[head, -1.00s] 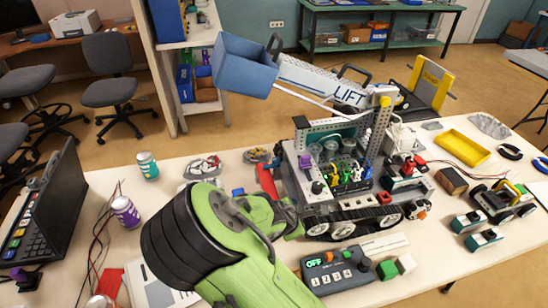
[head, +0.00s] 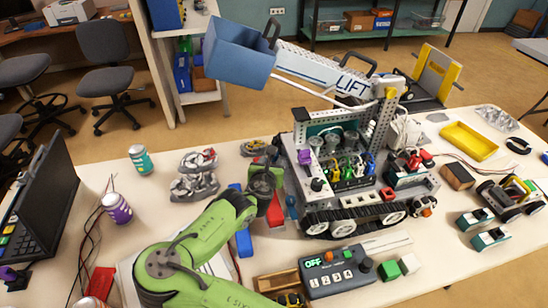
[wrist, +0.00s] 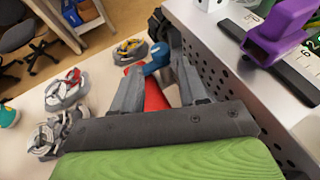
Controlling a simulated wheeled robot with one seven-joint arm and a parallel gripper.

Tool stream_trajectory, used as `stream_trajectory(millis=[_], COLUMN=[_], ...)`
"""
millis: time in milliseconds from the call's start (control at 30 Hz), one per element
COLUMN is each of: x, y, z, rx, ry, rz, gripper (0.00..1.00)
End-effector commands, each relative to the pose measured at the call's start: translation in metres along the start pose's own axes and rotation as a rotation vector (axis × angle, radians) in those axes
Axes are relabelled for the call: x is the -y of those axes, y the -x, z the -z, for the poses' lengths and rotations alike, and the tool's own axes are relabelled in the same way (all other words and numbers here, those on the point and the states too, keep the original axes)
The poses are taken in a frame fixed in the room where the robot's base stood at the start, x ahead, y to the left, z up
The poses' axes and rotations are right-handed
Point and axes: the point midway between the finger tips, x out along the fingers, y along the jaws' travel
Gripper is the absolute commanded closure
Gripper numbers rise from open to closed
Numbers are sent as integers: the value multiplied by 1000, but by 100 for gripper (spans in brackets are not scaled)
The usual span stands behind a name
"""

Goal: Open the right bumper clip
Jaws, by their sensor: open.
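The tracked robot (head: 335,175) stands on the table with a red bumper (head: 276,211) at its left end. The bumper also shows in the wrist view as a red bar (wrist: 155,95) between my fingers. A blue part (wrist: 158,58), which looks like a clip, sits at the bumper's far end, just beyond and between my fingertips; I cannot tell whether it is latched. My gripper (wrist: 160,68) is open around this area, beside the robot's perforated side wall. In the head view my gripper (head: 265,180) is beside the robot's left end and partly hides the bumper.
A purple lever (wrist: 280,25) rises from the robot close to my gripper's right. Silver-wrapped bundles (head: 195,186) lie on the table to the left. A control box (head: 340,272) stands in front of the robot. The blue lift bucket (head: 238,50) hangs above and behind.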

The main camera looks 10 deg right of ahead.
Motion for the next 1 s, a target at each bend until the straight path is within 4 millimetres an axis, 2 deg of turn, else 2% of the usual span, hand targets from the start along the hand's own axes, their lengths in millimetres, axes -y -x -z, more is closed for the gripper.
stream_trajectory(millis=[33, 100, 300, 633, 900, 1000], x=[1, 0, 0, 0, 0, 0], y=[-15, -32, -64, -70, -70, -69], z=[2, 3, 2, 0, 0, 0], rx=[2, 1, 0, -1, -1, -1], ry=[1, 1, -2, -2, -2, -3], rz=[1, 0, -1, 0, 0, 1], gripper=[57, 57, 57, 57, 98, 98])
